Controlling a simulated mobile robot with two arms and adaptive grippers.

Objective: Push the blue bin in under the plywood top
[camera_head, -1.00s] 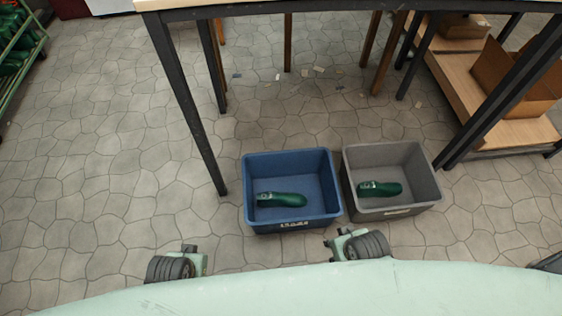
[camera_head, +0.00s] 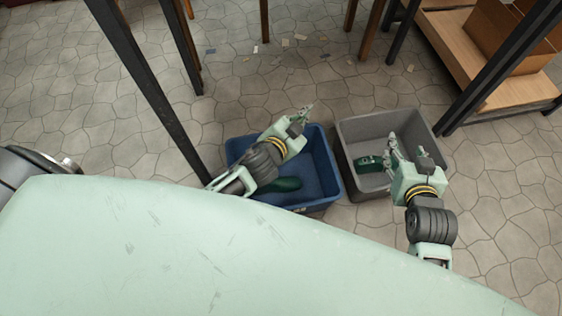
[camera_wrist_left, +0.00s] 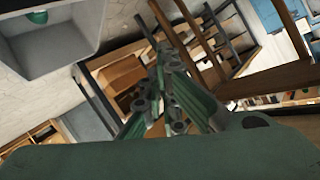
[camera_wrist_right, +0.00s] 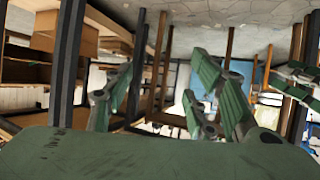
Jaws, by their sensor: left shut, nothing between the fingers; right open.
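The blue bin (camera_head: 318,172) stands on the floor, with a dark green sandal-like item (camera_head: 281,185) inside. My left gripper (camera_head: 303,115) is shut and empty above the bin; its arm hides part of the bin's middle and left side. My right gripper (camera_head: 407,148) is open above the right part of the grey bin (camera_head: 372,124). In the left wrist view the left fingers (camera_wrist_left: 162,75) are together. In the right wrist view the right fingers (camera_wrist_right: 160,95) are apart. The plywood top is out of the head view; dark table legs (camera_head: 150,85) show left of the blue bin.
The grey bin stands close beside the blue bin on the right and holds a green item (camera_head: 368,163). A wooden shelf with a cardboard box (camera_head: 510,40) is at upper right. The floor behind the bins is mostly open, with small scraps and wooden legs (camera_head: 264,20).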

